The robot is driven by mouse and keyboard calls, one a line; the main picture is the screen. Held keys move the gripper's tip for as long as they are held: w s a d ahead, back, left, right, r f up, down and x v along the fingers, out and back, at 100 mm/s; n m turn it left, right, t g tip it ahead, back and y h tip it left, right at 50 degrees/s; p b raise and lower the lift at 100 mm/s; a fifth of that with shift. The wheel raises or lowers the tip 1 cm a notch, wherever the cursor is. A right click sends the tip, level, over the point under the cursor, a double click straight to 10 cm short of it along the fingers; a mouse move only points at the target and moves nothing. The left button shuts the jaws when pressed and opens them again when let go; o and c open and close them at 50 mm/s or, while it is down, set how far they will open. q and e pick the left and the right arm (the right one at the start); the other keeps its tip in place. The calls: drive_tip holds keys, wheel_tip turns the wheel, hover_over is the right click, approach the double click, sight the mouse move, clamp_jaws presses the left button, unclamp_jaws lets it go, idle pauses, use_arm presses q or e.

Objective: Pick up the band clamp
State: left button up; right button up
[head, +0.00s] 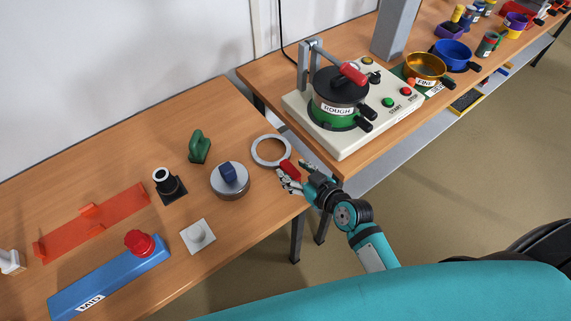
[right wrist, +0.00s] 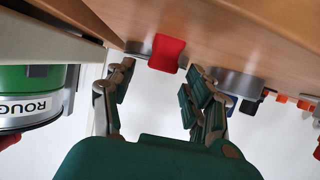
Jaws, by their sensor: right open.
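The band clamp (head: 257,160) is a grey ring with a red handle, lying flat on the wooden table near its right edge. Its red handle points at my right gripper (head: 297,175). The right gripper is open, with its fingers spread on either side of the handle's end. In the right wrist view, the red handle (right wrist: 167,54) shows between and beyond the open fingers (right wrist: 158,78). I cannot tell whether a finger touches it. My left gripper is not in view.
A round grey lidded tin (head: 230,188) with a blue knob stands left of the clamp. The white machine with the ROUGH pot (head: 340,105) stands on another bench behind right. A green item (head: 199,147), a black stand (head: 171,189) and a blue MID base (head: 110,283) are further left.

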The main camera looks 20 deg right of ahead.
sight(286, 164)
drive_tip(key=x, duration=0.4)
drive_tip(key=shift+d+r, duration=0.1)
drive_tip(key=shift+r, duration=0.15)
clamp_jaws()
